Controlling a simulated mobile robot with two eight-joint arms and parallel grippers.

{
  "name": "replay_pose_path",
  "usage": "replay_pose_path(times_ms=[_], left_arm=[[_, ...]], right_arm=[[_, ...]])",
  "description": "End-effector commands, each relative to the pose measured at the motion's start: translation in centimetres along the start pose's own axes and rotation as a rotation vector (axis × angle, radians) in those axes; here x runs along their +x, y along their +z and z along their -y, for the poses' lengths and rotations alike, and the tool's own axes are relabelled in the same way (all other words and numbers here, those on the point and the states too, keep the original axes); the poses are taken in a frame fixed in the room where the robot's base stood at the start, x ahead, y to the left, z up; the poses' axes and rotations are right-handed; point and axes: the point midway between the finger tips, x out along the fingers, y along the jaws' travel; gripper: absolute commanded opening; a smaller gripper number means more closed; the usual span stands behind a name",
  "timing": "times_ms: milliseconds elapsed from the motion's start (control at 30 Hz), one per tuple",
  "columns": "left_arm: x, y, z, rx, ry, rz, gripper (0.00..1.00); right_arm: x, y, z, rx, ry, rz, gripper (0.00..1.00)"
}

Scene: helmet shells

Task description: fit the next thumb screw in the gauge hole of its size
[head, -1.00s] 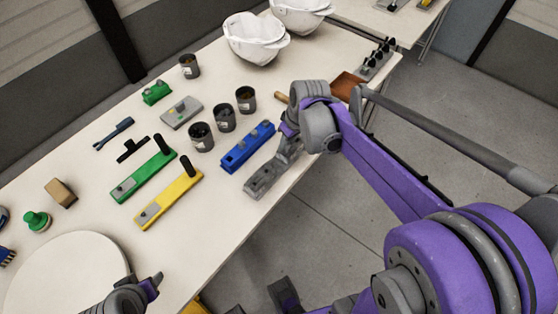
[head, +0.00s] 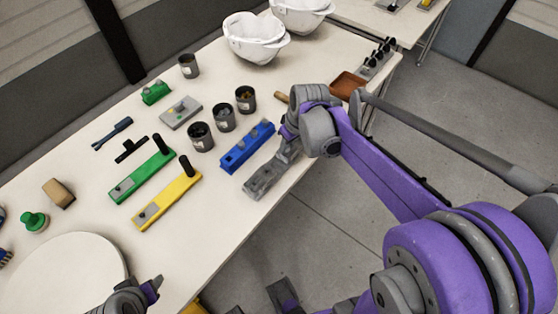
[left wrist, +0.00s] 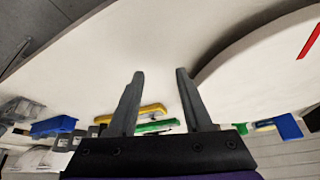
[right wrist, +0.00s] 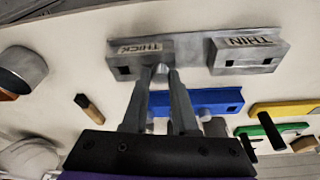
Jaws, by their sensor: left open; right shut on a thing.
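The grey gauge (right wrist: 195,50) has a block marked THICK and a block marked THIN, with small dark square holes. It also shows in the head view (head: 262,183), near the table's front edge. My right gripper (right wrist: 163,78) is at the THICK block, shut on a small grey piece, likely the thumb screw (right wrist: 161,70). The fingers largely hide it, and I cannot tell whether it is in the hole. My left gripper (left wrist: 155,75) is open and empty near the round white disc (left wrist: 240,60); it also shows low in the head view (head: 152,288).
A blue fixture (head: 246,148) lies just behind the grey gauge. Several dark cups, such as this one (head: 201,137), stand behind it. Green (head: 145,175) and yellow (head: 167,200) bars lie left. White helmet shells (head: 255,38) stand at the back. The table's front edge is close.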

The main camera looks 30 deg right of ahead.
Motion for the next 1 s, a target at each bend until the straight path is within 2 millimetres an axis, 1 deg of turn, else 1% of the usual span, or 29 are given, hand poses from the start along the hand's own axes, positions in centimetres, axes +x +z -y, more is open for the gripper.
replay_pose_path(times_ms=[333,367,500,533,567,867,967,1000], left_arm=[[0.1,0.1,0.0,0.0,0.0,0.0,0.5],[0.1,0.1,0.0,0.0,0.0,0.0,0.5],[0.1,0.1,0.0,0.0,0.0,0.0,0.5],[0.1,0.1,0.0,0.0,0.0,0.0,0.5],[0.1,0.1,0.0,0.0,0.0,0.0,0.5],[0.1,0.0,0.0,0.0,0.0,0.0,0.5],[-0.1,-0.1,0.0,0.0,0.0,0.0,0.5],[-0.2,-0.1,0.0,0.0,0.0,-0.001,0.5]], right_arm=[[0.1,0.0,0.0,0.0,0.0,0.0,0.0],[0.1,0.0,0.0,0.0,0.0,0.0,0.28],[0.1,0.0,0.0,0.0,0.0,0.0,0.54],[0.1,0.0,0.0,0.0,0.0,0.0,0.59],[0.1,0.0,0.0,0.0,0.0,0.0,0.62],[0.0,0.0,0.0,0.0,0.0,0.0,0.62],[-0.8,0.0,0.0,0.0,0.0,0.0,0.62],[-1.4,0.0,0.0,0.001,0.0,0.0,0.62]])
